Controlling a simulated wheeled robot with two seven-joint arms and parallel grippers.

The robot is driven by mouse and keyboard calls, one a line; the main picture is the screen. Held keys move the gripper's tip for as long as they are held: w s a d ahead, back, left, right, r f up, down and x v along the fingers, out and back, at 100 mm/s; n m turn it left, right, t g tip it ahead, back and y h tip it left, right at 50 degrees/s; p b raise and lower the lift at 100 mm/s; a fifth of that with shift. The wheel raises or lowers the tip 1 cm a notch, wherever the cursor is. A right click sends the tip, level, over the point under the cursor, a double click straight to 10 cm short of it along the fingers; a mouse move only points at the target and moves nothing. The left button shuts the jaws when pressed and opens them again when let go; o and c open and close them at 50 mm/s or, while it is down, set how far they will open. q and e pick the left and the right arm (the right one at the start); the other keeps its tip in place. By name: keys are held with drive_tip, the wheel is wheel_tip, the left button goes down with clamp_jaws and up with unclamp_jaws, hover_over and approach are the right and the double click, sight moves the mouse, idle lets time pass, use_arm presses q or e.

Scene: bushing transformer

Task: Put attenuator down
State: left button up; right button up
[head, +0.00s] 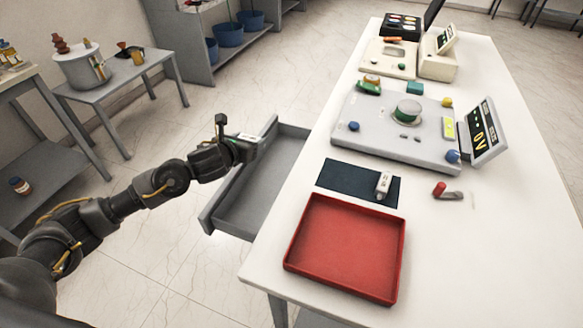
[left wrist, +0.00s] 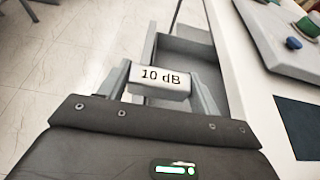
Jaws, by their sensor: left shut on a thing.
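The attenuator is a pale block marked "10 dB" (left wrist: 160,80) in the left wrist view. It sits between the two fingers of my left gripper (left wrist: 163,85), which is shut on it. In the head view my left gripper (head: 258,142) is at the far end of the open grey drawer (head: 252,200), left of the white table. The drawer also shows beyond the attenuator in the left wrist view (left wrist: 185,52). The attenuator is hard to make out in the head view. My right gripper is not in view.
A dark mat (head: 340,183) with a small whitish part (head: 383,185) lies on the white table (head: 500,225), behind a red empty tray (head: 345,250). A grey instrument (head: 385,125) with a display stands farther back. The visible drawer floor looks empty.

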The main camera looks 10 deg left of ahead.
use_arm(q)
drive_tip(key=w+d+f, duration=0.2)
drive_tip(key=w+d, duration=0.1)
drive_tip(key=d, duration=0.1)
drive_tip(key=p, duration=0.1)
hover_over(284, 161)
drive_tip(key=f, duration=0.3)
drive_tip(key=a+f, duration=0.1)
drive_tip(key=f, duration=0.1)
drive_tip(key=shift+s+f, duration=0.15)
drive_tip(key=shift+s, duration=0.15)
drive_tip(key=shift+w+d+f, duration=0.3)
drive_tip(key=shift+d+f, duration=0.15)
drive_tip(key=shift+f, duration=0.2)
wheel_tip(284, 161, down, 2)
drive_tip(key=shift+f+p, duration=0.15)
drive_tip(key=shift+p, duration=0.3)
drive_tip(key=shift+f, duration=0.35)
drive_tip(key=shift+f, duration=0.1)
drive_tip(key=o, duration=1)
